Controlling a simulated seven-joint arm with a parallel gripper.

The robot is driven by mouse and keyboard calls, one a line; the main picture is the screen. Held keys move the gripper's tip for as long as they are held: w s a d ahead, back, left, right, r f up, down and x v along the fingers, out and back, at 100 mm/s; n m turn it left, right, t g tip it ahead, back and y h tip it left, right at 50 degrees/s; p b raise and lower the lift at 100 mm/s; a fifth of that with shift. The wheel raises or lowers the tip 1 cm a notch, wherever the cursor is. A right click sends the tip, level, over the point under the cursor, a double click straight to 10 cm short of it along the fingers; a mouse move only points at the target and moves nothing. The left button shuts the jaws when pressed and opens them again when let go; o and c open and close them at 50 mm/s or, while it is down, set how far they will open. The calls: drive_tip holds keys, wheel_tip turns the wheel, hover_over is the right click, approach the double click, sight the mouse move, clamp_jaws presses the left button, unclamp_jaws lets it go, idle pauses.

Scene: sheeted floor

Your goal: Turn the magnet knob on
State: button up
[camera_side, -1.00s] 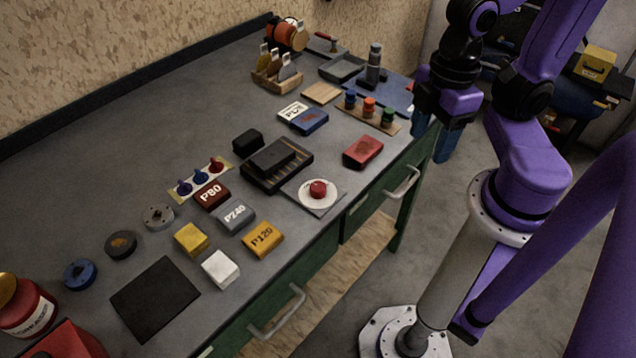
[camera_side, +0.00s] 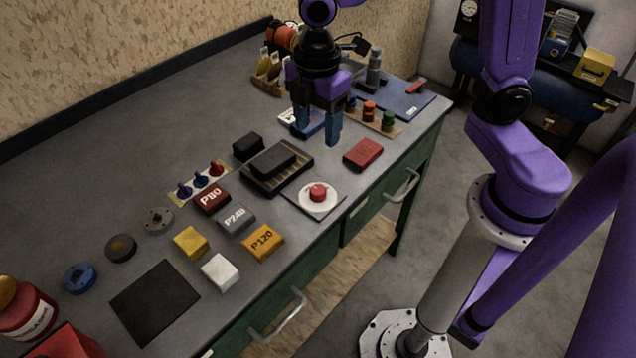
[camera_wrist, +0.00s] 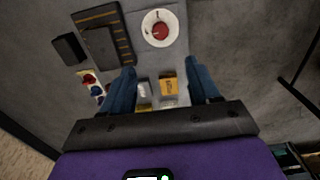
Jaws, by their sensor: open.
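A red knob (camera_side: 318,191) sits on a round white dial (camera_side: 306,203) on a thin grey plate near the bench's front edge. The knob also shows in the wrist view (camera_wrist: 160,31), at the top centre, with the white dial around it. I take it to be the magnet knob; no label is readable. My gripper (camera_side: 318,136) points down, open and empty, above the bench and behind the knob. In the wrist view its blue fingers (camera_wrist: 162,82) are spread wide, apart from the knob.
A black block on a slotted dark base (camera_side: 252,183) stands left of the knob. A red block (camera_side: 363,154) lies to its right. P80 (camera_side: 212,198), P240 (camera_side: 236,219) and P120 (camera_side: 262,243) blocks lie to the left front. Red and blue knobs (camera_side: 201,180) stand on a strip.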

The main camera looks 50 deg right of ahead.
sight(318, 189)
wheel_tip(318, 189, down, 16)
drive_tip(key=shift+r, duration=0.1)
idle(0.5)
drive_tip(key=c, duration=1)
drive_tip(key=shift+c, duration=0.2)
